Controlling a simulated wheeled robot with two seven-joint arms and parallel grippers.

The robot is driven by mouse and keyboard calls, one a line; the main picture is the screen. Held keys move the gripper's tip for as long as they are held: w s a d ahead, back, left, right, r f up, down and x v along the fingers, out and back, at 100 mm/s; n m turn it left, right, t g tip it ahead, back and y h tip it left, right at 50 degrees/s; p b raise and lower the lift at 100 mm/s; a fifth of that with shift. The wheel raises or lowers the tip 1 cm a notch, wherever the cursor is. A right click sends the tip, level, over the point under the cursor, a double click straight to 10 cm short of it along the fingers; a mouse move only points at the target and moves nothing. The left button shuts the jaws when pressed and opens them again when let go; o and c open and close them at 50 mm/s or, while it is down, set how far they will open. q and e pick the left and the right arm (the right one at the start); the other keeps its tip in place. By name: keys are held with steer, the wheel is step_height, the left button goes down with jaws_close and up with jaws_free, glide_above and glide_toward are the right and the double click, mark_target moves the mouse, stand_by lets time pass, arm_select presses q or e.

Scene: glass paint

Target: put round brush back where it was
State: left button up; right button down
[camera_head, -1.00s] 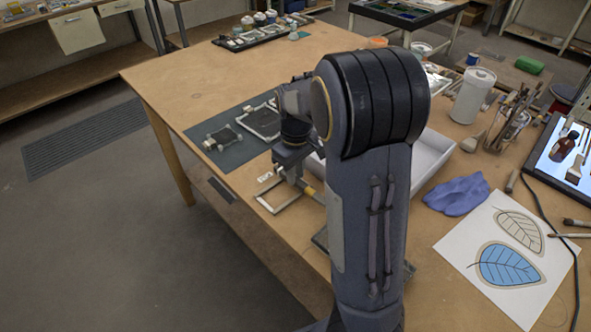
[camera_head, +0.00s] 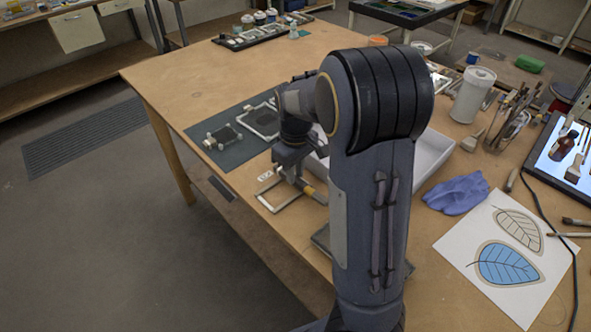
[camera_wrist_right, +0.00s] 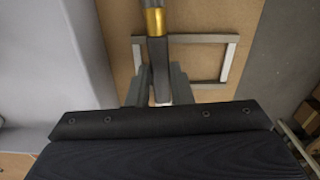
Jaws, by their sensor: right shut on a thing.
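My right gripper (camera_head: 292,176) is low over the near left part of the table, beside the white tray. In the right wrist view its fingers (camera_wrist_right: 158,88) are shut on the round brush. The brush's gold ferrule (camera_wrist_right: 154,20) shows beyond the fingertips; it also shows as a small yellow patch in the head view (camera_head: 308,190). The brush's tip is out of the wrist view, and my arm hides part of the area in the head view. A thin metal rectangular frame (camera_wrist_right: 232,60) lies below the gripper; it also shows in the head view (camera_head: 266,200). My left gripper is not in view.
A white tray (camera_head: 437,158) is partly behind my arm. A jar of brushes (camera_head: 508,130), a white canister (camera_head: 472,97), a blue cloth (camera_head: 455,194), leaf drawings (camera_head: 508,265) and a tablet (camera_head: 565,158) are at right. A green mat (camera_head: 228,155) lies left.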

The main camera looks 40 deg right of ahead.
steer(key=shift+f, duration=0.25)
stand_by(0.7)
steer(key=c, duration=1.2)
jaws_free()
step_height(320, 180, up, 8)
steer(key=shift+s+f, duration=0.1)
steer(key=s+a+m+t+y, duration=0.3)
steer(key=s+a+t, duration=0.2)
steer(key=s+a, duration=0.9)
steer(key=s, duration=0.4)
steer(key=shift+s+a+f+t+y, duration=0.3)
steer(key=shift+a+f+y, duration=0.05)
steer(key=shift+y, duration=0.05)
